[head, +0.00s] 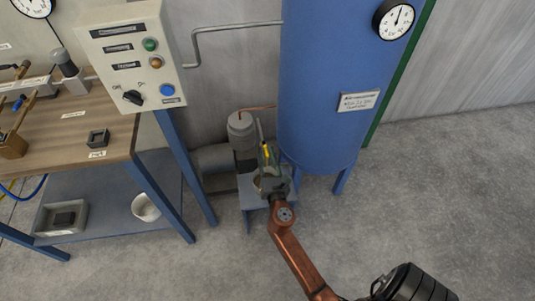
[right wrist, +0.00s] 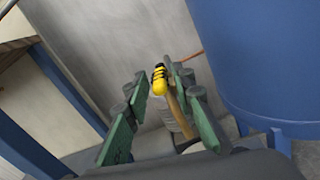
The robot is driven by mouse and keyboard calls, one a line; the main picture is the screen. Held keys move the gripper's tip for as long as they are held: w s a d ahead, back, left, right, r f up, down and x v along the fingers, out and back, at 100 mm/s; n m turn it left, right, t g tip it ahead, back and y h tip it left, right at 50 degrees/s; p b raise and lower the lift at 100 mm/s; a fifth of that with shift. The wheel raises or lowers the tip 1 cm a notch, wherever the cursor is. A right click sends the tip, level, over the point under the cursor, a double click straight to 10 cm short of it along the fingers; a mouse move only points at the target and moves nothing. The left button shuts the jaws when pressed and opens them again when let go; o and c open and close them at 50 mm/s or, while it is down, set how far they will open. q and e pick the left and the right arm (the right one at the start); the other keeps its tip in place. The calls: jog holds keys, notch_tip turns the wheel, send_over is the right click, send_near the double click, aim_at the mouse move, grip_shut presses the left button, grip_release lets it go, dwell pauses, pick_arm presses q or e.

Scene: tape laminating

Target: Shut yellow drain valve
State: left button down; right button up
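The yellow drain valve handle (head: 265,150) is small in the head view, low beside the blue tank (head: 325,85). In the right wrist view the yellow grip (right wrist: 160,82) has dark bands at its upper end, and a brownish bar shows beside it. My right gripper (head: 269,158) is at the valve with its green fingers apart. In the right wrist view the yellow grip lies between the fingers of the right gripper (right wrist: 156,105), nearer the right finger; I cannot tell whether it touches. The valve body is mostly hidden by the gripper. My left gripper is not in view.
A grey compressor (head: 241,130) stands just behind the valve. A control panel (head: 132,55) on blue legs and a wooden-topped bench (head: 85,125) stand to the left. A white bowl (head: 145,207) sits on the bench's lower shelf. The floor (head: 440,180) at right is clear.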

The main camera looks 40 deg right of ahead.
grip_shut()
jog(key=shift+h, duration=0.3)
dwell(0.3)
